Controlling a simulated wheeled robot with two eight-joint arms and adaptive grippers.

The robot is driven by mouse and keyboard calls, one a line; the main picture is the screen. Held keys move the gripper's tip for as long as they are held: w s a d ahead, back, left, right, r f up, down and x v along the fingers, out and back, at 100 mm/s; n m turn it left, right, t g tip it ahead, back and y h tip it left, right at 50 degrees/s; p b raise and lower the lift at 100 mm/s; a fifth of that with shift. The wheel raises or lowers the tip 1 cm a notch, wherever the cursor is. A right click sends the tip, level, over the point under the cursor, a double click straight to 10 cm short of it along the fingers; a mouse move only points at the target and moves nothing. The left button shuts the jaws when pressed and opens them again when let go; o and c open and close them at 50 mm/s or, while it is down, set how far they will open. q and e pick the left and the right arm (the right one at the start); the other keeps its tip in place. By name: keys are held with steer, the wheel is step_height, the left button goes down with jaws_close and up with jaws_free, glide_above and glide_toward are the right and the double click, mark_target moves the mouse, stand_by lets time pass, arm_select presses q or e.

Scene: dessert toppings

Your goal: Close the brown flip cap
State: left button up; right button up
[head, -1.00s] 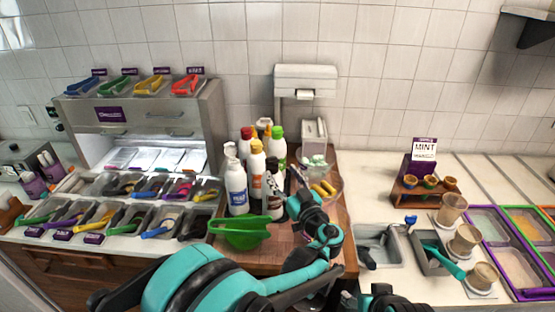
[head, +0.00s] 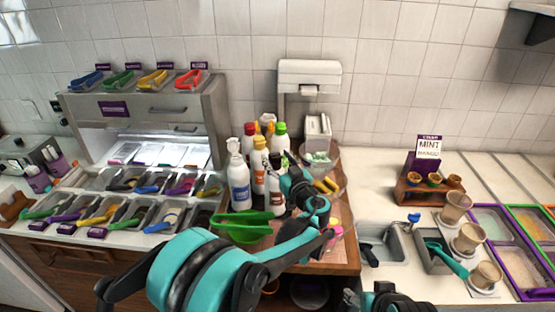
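A group of squeeze bottles stands on the wooden board at the centre. The front bottle (head: 275,198), with a dark brown label, stands next to my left gripper (head: 284,168). Its brown cap is mostly hidden by the gripper fingers, so I cannot tell if the flip lid is up or down. The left fingers are at the height of the bottle's top, close to or touching it. Their opening is too small and dark to judge. Only a dark and teal piece of my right arm shows at the bottom edge; its gripper is out of view.
A white pump bottle (head: 238,178) and an orange-labelled bottle (head: 258,165) stand close by on the left. A green-capped bottle (head: 281,140) is behind.

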arm_select(q)
steer(key=c, duration=0.9)
steer(key=f+t+y+b, duration=0.1)
steer(key=b, duration=0.2)
steer(key=shift+f+t+b, duration=0.25)
steer(key=shift+t+b, duration=0.05)
steer(key=shift+b, duration=0.05)
steer(key=shift+c, duration=0.2)
steer(key=shift+s+t+y+b, duration=0.2)
steer(key=shift+t+y+b, duration=0.1)
steer(key=shift+t+b, duration=0.15)
steer(key=shift+d+r, duration=0.1)
steer(key=shift+r, duration=0.05)
steer(key=o, duration=1.2)
steer(key=shift+c, duration=0.2)
steer(key=v, duration=1.2)
